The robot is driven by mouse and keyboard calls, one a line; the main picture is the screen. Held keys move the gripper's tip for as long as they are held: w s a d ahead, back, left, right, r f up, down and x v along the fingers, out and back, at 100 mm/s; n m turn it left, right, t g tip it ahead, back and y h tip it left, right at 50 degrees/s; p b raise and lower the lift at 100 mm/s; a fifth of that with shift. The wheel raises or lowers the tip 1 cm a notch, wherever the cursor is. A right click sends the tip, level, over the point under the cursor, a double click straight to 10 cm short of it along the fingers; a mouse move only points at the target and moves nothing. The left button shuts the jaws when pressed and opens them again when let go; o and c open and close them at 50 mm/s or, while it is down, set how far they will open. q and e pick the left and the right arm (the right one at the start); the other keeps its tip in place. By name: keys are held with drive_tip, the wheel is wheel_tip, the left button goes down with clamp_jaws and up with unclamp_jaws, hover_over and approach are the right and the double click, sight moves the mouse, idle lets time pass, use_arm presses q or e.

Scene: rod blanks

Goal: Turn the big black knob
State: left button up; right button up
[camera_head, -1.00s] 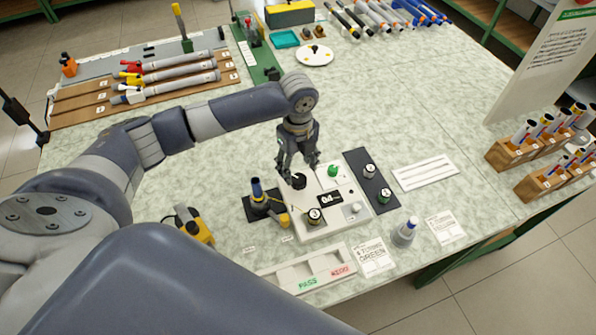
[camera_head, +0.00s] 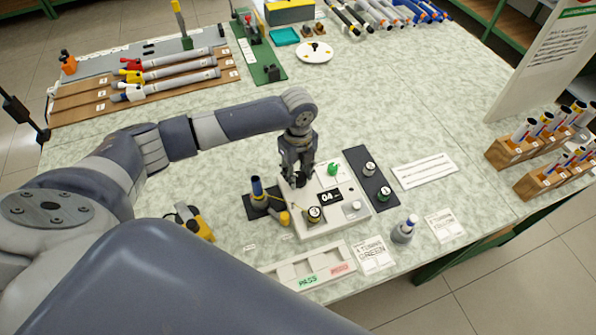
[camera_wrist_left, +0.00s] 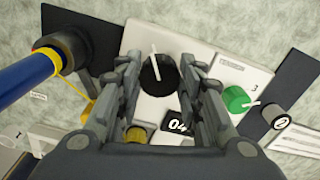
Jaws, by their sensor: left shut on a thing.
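The big black knob (camera_wrist_left: 158,76) with a white pointer line sits on the white control box (camera_head: 322,222). In the left wrist view it lies between the fingers of my left gripper (camera_wrist_left: 160,78), which also shows in the head view (camera_head: 299,180). The left gripper points down and is shut on the knob; the fingers cover much of it in the head view. A green knob (camera_wrist_left: 237,98) and a display reading 04 (camera_head: 330,198) are beside it on the box. My right gripper is not in view.
A stand with a blue and yellow rod (camera_head: 257,188) is just left of the box. A dark strip with two small round pieces (camera_head: 369,180) is to its right. A PASS tray (camera_head: 308,268) lies in front.

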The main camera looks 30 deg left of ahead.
sight(298, 176)
use_arm(q)
drive_tip(key=n+p, duration=0.1)
drive_tip(key=p, duration=0.1)
drive_tip(key=n+p, duration=0.1)
drive_tip(key=shift+s+r+p, duration=0.1)
drive_tip(key=shift+r+p, duration=0.2)
drive_tip(key=shift+p, duration=0.1)
drive_tip(key=shift+f+n+p, duration=0.15)
drive_tip(key=shift+n+p, duration=0.45)
drive_tip(key=shift+n, duration=0.2)
drive_tip(key=shift+f, duration=0.15)
drive_tip(key=o, duration=1.1)
drive_tip(key=shift+c, duration=0.2)
drive_tip(key=shift+r, duration=0.2)
wheel_tip(298, 176, up, 12)
drive_tip(key=shift+f, duration=0.2)
